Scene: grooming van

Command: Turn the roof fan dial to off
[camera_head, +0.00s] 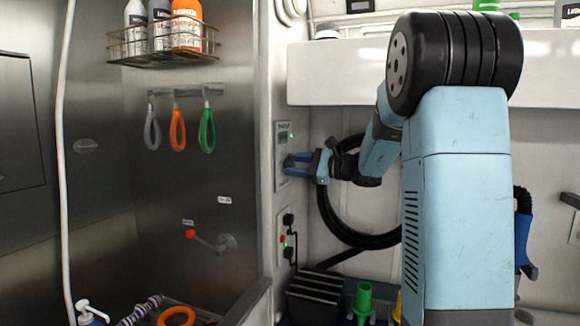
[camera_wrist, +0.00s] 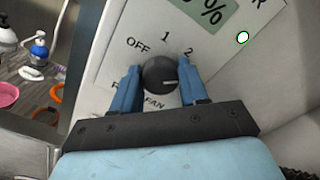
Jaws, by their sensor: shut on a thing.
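The fan dial (camera_wrist: 160,74) is a round black knob on a pale panel (camera_wrist: 105,62) in the wrist view. OFF is printed at its upper left, 1 above it, 2 at its upper right and FAN below it. A letter R shows at the left, the rest hidden by a finger. A short light mark shows on the right part of the dial face. My gripper (camera_wrist: 155,88) has its blue fingers on either side of the dial, shut on it. In the head view, my gripper (camera_head: 300,166) reaches the wall panel (camera_head: 283,140); the dial is hidden there.
Below the panel is a socket plate (camera_head: 287,240) with plugs. A black hose (camera_head: 335,222) loops behind my arm. Loops (camera_head: 178,131) and a bottle rack (camera_head: 165,53) hang left.

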